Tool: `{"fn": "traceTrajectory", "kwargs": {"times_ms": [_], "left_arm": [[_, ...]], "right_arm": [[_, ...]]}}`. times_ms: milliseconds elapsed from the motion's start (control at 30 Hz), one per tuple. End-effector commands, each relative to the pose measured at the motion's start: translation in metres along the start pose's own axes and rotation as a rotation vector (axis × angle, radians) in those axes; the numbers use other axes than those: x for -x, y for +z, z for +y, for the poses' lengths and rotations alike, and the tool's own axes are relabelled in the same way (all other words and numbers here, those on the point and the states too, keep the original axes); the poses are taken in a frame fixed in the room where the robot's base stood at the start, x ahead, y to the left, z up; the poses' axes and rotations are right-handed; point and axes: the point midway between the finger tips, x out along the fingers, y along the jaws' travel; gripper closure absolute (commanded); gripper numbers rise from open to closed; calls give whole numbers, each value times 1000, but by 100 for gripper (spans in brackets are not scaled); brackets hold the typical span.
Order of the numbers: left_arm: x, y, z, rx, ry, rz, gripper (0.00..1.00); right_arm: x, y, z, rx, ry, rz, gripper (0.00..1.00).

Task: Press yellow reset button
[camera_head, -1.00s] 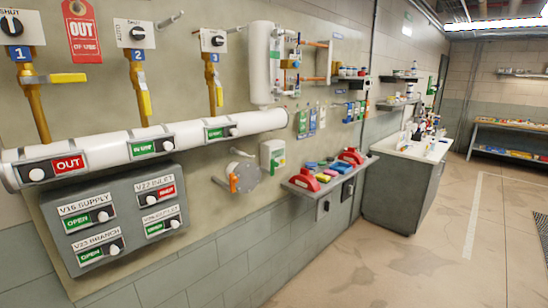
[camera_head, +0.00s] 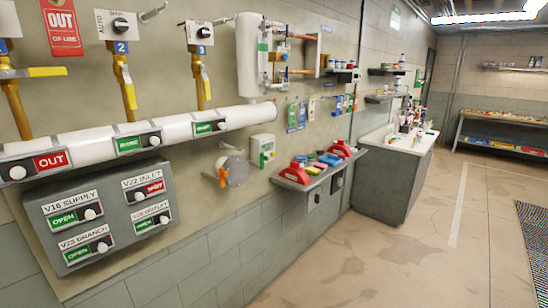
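I cannot make out a yellow reset button in this view. A grey control box (camera_head: 105,245) on the wall at lower left carries several labelled switches with white knobs, among them V16 SUPPLY, V22 INLET and V23 BRANCH. Yellow valve levers (camera_head: 46,72) sit on brass pipes above a thick white pipe (camera_head: 176,131). A small white box with a green label (camera_head: 262,150) is on the wall beside a round grey fitting with an orange handle (camera_head: 232,172). Neither of my grippers is in view.
A wall shelf (camera_head: 316,177) holds red items and small coloured things. A grey cabinet with a white top (camera_head: 390,185) stands beyond it, with bottles on top. A storage rack (camera_head: 503,133) is at the back right. A dark floor grating (camera_head: 535,230) lies at right. The floor between is clear.

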Motion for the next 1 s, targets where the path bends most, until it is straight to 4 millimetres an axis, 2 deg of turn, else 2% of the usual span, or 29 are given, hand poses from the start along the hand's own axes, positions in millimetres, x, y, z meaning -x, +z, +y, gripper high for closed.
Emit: {"fn": "traceTrajectory", "kwargs": {"times_ms": [33,233,1000], "left_arm": [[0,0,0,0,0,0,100],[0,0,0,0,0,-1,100],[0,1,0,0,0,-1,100]], "right_arm": [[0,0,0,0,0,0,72],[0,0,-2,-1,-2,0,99],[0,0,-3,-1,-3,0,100]]}}
